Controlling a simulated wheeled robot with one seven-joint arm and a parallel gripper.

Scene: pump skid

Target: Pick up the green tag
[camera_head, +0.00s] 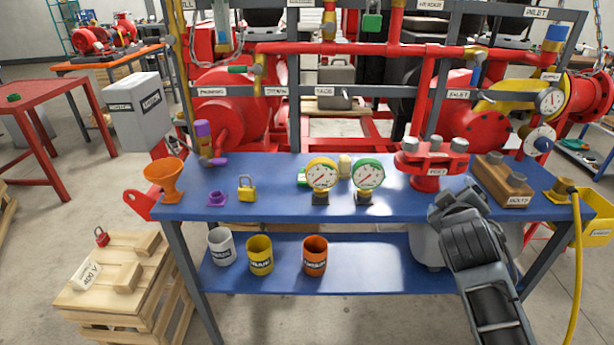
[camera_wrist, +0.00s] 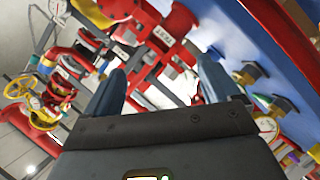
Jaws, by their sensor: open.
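A small green piece (camera_head: 303,180), which may be the green tag, lies on the blue bench behind the yellow-rimmed gauge (camera_head: 321,174). The gauge partly hides it, so its shape is unclear. My gripper (camera_head: 458,197) is over the right part of the bench, to the right of the green piece and apart from it. In the wrist view my gripper (camera_wrist: 160,88) has its two fingers spread with nothing held between them. A red flanged part (camera_wrist: 160,42) shows beyond the fingers. I cannot make out the green tag in the wrist view.
A green-rimmed gauge (camera_head: 368,175) stands beside the yellow one. A red valve (camera_head: 431,160) and a wooden bolt block (camera_head: 503,180) stand near my gripper. A yellow padlock (camera_head: 247,189) and an orange funnel (camera_head: 165,178) are at left. The front middle of the bench top is clear.

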